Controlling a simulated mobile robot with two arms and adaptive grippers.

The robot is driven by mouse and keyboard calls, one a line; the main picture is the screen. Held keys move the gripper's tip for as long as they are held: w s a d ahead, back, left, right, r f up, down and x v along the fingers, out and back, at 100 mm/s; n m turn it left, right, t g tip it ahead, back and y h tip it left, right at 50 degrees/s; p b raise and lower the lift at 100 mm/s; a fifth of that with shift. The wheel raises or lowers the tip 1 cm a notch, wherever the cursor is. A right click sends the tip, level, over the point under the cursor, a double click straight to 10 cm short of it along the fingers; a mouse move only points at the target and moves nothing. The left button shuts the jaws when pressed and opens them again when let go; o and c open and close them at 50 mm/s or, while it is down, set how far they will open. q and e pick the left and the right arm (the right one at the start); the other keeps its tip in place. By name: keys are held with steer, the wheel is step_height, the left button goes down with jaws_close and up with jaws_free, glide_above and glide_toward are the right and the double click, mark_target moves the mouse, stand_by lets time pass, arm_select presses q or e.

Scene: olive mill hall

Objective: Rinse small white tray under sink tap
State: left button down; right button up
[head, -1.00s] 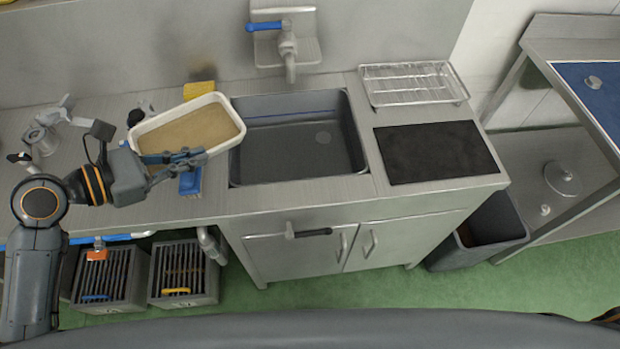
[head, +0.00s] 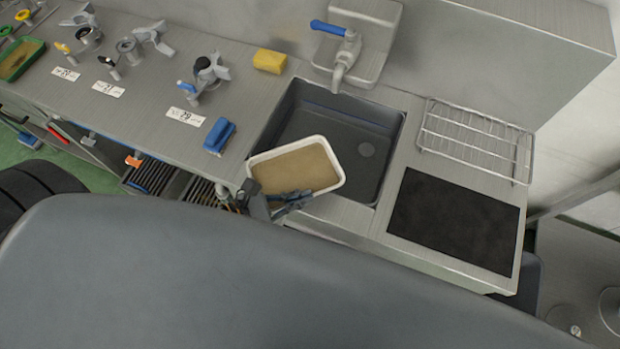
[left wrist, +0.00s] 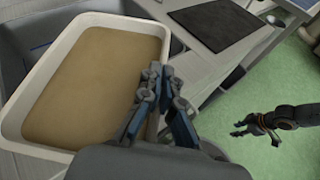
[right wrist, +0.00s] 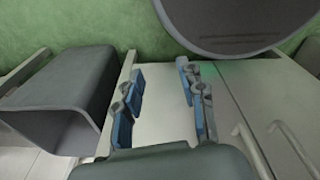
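The small white tray (head: 335,160) has a white rim and a brown layer over its inside. It is held slightly tilted over the near left corner of the dark sink basin (head: 385,140). My left gripper (head: 290,203) is shut on its near rim; the left wrist view also shows the tray (left wrist: 165,30) beside the fingers (left wrist: 158,95). The sink tap (head: 345,60) with a blue lever stands behind the basin; no water shows from it. My right gripper (right wrist: 163,95) is open and empty, low in front of the cabinet, and also shows in the left wrist view (left wrist: 240,128).
A yellow sponge (head: 270,61) and a blue brush (head: 219,135) lie left of the sink. A wire rack (head: 475,140) and a black mat (head: 455,222) lie right of it. Metal parts with number labels line the left counter. A grey bin (right wrist: 60,95) stands by the cabinet.

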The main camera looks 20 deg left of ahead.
mark_target(316, 149)
arm_select(q)
steer(key=shift+w+a+f, duration=0.1)
steer(key=shift+w+a, duration=0.1)
steer(key=shift+w, duration=0.45)
steer(key=shift+w+a+f, duration=0.1)
steer(key=shift+w+a, duration=0.1)
steer(key=shift+w, duration=0.4)
steer(key=w, duration=0.1)
steer(key=w+b, duration=0.1)
steer(key=w, duration=0.1)
steer(key=shift+w+f, duration=0.2)
steer(key=shift+f, duration=0.15)
steer(key=w, duration=0.1)
steer(key=w+b, duration=0.1)
steer(key=w, duration=0.2)
steer(key=shift+a+f, duration=0.3)
steer(key=shift+f, duration=0.1)
steer(key=shift+w+a+f, duration=0.1)
steer(key=shift+w+a, duration=0.05)
steer(key=shift+w, duration=0.65)
steer(key=shift+w+a+f, duration=0.1)
steer(key=shift+w+f, duration=0.1)
steer(key=shift+w, duration=0.85)
arm_select(e)
steer(key=shift+s+a+f, duration=0.2)
steer(key=shift+s+f, duration=0.9)
steer(key=shift+f, duration=0.25)
steer(key=shift+o, duration=0.3)
steer(key=shift+d, duration=0.1)
